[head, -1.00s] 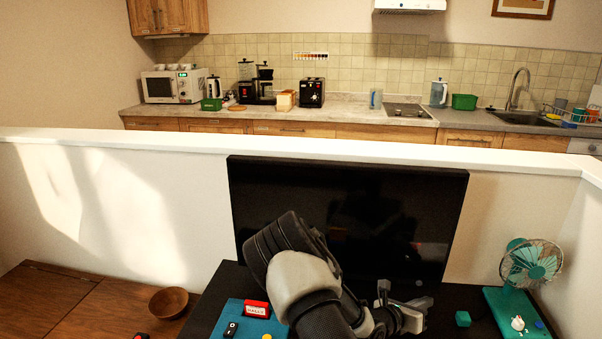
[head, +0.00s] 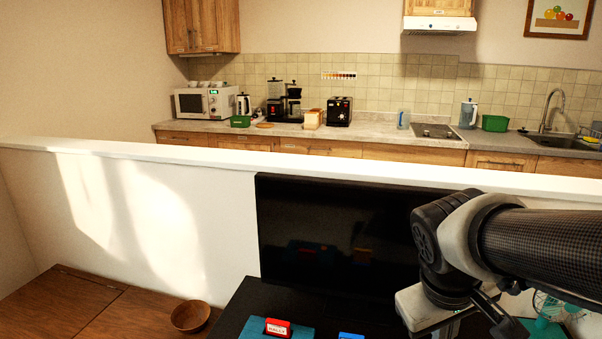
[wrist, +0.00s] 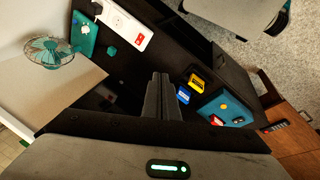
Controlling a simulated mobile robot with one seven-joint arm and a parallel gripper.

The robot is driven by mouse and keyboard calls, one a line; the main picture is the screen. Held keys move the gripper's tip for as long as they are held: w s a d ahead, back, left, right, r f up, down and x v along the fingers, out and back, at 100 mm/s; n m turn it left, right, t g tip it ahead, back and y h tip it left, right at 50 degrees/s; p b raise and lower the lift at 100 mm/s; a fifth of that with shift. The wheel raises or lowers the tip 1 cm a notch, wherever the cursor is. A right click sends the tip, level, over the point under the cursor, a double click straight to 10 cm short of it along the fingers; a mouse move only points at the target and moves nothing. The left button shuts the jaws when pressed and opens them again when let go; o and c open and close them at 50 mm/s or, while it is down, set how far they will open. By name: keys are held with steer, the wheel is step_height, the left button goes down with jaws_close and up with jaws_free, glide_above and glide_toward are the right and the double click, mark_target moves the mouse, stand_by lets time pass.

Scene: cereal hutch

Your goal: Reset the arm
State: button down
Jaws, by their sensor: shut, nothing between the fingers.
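My gripper (wrist: 161,97) is shut and empty in the wrist view, its two dark fingers together above the black desk. In the head view my arm reaches in from the right edge and bends down in front of the right part of the black screen. Its fingertips do not show there. A blue block (wrist: 184,95) and a yellow block (wrist: 196,82) lie on the desk just right of the fingers in the wrist view. They look apart from the gripper, with nothing held.
A teal board (wrist: 232,108) carries small items, including a red block (head: 277,328). A white power strip (wrist: 128,25), teal cube (wrist: 110,50) and fan (wrist: 45,51) are beyond the fingers. The screen (head: 320,230) backs the desk. A wooden bowl (head: 190,316) sits left.

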steer(key=s+a+r+m+t+y, duration=0.25)
steer(key=s+a+r, duration=0.25)
steer(key=a, duration=0.3)
step_height(320, 180, up, 22)
steer(key=p, duration=2.2)
steer(key=shift+w+f+y, duration=0.1)
steer(key=shift+y, duration=0.15)
